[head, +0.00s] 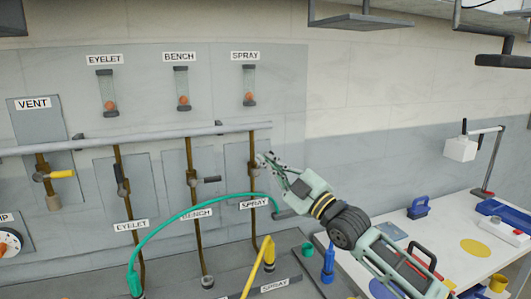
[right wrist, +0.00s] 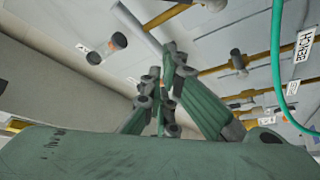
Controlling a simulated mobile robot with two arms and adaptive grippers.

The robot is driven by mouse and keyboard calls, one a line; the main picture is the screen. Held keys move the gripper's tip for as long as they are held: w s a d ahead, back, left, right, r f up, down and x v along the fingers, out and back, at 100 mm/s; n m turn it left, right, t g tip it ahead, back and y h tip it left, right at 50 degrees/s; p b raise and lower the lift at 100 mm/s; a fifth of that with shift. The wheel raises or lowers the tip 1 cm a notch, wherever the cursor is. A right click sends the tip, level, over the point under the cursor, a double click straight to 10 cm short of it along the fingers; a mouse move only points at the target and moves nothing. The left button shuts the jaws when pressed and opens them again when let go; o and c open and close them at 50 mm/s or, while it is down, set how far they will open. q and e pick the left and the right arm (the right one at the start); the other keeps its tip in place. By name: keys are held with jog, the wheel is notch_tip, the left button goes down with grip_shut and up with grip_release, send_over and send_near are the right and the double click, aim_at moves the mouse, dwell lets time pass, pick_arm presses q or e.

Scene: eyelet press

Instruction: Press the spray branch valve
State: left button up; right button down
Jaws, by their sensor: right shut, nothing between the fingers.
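The spray branch pipe (head: 252,222) runs down its grey plate at the right end of the wall panel, with a SPRAY label (head: 253,203) across it. Its valve is largely hidden by my right fingertips, so I cannot tell its handle's position. My right gripper (head: 263,159) is shut and empty in front of the upper part of this branch, reaching in from the right. Contact with the valve cannot be made out. In the right wrist view the closed fingers (right wrist: 167,62) point at the panel. My left gripper is out of view.
The bench valve (head: 205,180) has its handle sideways; the eyelet valve (head: 121,181) stands left of it. A yellow-handled vent valve (head: 57,174) is at far left. A green hose (head: 170,221) arches below the gripper. A white worktable (head: 440,240) holds tools at right.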

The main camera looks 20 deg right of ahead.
jog(key=p+x, duration=0.2)
jog(key=x, duration=0.4)
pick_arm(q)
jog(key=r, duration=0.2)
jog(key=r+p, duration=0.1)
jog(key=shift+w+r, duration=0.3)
pick_arm(e)
jog(key=d+f, duration=0.1)
jog(key=w+d+f, duration=0.1)
jog(key=shift+d+f, duration=0.35)
jog(key=shift+d, duration=0.05)
